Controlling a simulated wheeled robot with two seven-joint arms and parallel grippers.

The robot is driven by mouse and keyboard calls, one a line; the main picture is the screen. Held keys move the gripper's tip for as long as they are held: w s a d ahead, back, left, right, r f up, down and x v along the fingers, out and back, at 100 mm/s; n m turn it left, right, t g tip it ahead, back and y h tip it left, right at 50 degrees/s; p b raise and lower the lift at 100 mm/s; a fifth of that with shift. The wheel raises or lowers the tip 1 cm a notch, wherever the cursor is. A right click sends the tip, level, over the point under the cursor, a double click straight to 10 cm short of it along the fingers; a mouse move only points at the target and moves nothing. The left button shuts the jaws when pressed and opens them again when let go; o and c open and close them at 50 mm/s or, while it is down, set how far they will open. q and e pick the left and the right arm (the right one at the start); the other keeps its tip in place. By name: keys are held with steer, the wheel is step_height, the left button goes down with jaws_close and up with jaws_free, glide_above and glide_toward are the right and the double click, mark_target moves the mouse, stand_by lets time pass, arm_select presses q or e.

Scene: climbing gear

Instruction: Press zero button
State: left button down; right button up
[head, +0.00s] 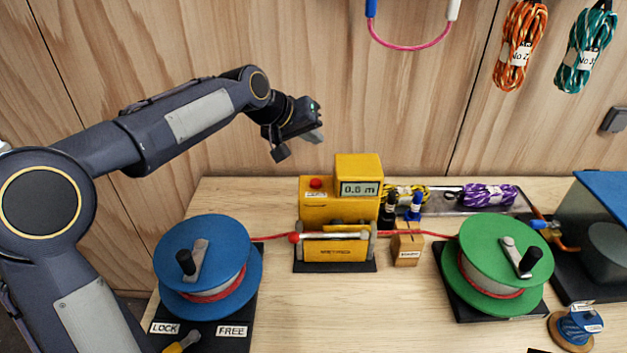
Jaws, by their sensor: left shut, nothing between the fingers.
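The yellow meter (336,252) stands on the bench in the middle of the head view. Its display (360,189) shows a small reading in metres, 0.0 or 0.6; I cannot tell which. A round red button (316,183) sits on the meter's upper left, with a small label below it that is too small to read. My left gripper (314,137) is shut and empty. It appears above the red button in the picture, apart from it, with the wooden wall behind. My right gripper is not in view.
A red rope runs through the meter between the blue reel (203,262) and the green reel (497,261). Ropes hang on the wall.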

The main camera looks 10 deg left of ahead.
arm_select(q)
steer(key=shift+f, duration=0.1)
steer(key=b, duration=0.7)
glide_above(313, 184)
step_height(313, 184, down, 8)
steer(key=shift+r, duration=0.2)
steer(key=shift+f, duration=0.55)
steer(key=shift+f, duration=0.1)
stand_by(1.0)
steer(key=shift+f+b, duration=0.3)
steer(key=shift+b, duration=0.1)
steer(key=shift+f+b, duration=0.35)
steer(key=shift+f, duration=0.15)
stand_by(0.4)
steer(key=shift+r, duration=0.15)
stand_by(0.3)
steer(key=shift+r+p, duration=0.75)
steer(key=shift+r, duration=0.1)
